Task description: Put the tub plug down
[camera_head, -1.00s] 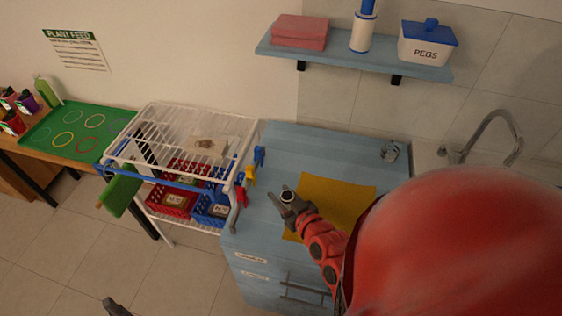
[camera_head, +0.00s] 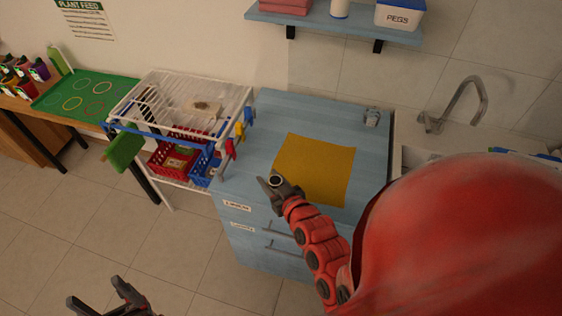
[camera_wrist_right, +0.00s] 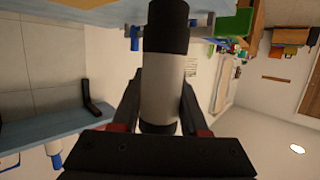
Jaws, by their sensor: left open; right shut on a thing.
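The tub plug (camera_head: 276,180), a short white cylinder with black ends, is held in my right gripper (camera_head: 273,183). In the right wrist view the tub plug (camera_wrist_right: 163,75) fills the space between the two fingers, which are shut on its sides. In the head view this gripper appears over the front left part of the blue cabinet top (camera_head: 320,112), left of the yellow cloth (camera_head: 315,168). I cannot tell how high the plug is above the top. My left gripper (camera_head: 97,293) is open and empty, low at the left over the floor.
A white wire rack (camera_head: 195,93) with red and blue baskets stands left of the cabinet, with coloured pegs (camera_head: 240,131) on its side. A sink tap (camera_head: 460,105) is further right. The blue top behind the cloth is clear.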

